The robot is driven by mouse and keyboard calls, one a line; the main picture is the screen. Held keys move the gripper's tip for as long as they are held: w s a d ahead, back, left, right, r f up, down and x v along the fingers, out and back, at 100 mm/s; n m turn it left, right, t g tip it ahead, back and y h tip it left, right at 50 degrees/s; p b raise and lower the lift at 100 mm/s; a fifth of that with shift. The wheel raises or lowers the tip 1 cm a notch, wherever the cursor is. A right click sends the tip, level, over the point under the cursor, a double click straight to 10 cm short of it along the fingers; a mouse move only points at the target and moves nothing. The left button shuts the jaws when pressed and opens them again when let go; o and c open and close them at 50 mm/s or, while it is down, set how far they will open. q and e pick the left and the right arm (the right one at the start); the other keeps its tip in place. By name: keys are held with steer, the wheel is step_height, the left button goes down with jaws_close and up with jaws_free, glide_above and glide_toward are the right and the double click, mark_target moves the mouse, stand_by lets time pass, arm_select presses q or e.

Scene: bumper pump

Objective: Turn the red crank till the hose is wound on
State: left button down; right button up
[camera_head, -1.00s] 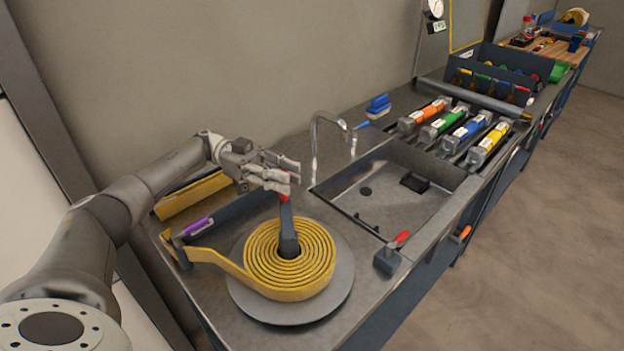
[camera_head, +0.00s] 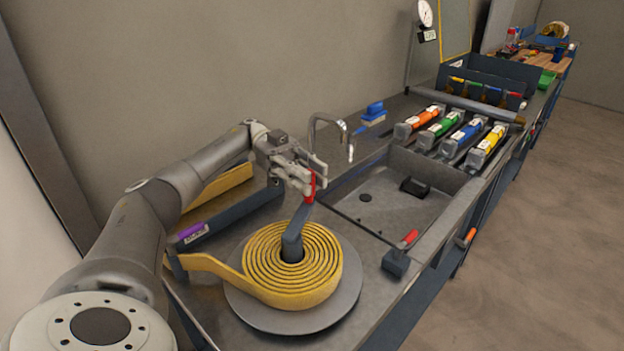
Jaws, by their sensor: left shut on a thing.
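The red crank (camera_head: 309,190) is a red handle on a dark arm that rises from the middle of the reel. My left gripper (camera_head: 311,178) is shut on the red handle, and its fingers hide part of it. The yellow hose (camera_head: 262,270) lies in a flat coil of several turns around the crank's hub, on the round grey reel plate (camera_head: 345,300). A tail of hose runs off the coil to the left, past the purple-handled part (camera_head: 190,230). More yellow hose (camera_head: 222,186) lies in a strip at the back, partly behind my arm. My right gripper is out of view.
A sink (camera_head: 400,200) with a bent tap (camera_head: 330,118) lies right of the reel. A small block with a red lever (camera_head: 408,239) stands near the reel's right edge. Colored cylinders (camera_head: 426,117) and a blue brush (camera_head: 374,112) are farther back.

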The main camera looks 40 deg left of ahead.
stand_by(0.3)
arm_select(q)
steer(key=c, duration=1.2)
jaws_free()
steer(key=shift+w, duration=0.15)
steer(key=shift+c, duration=0.2)
steer(key=shift+r, duration=5)
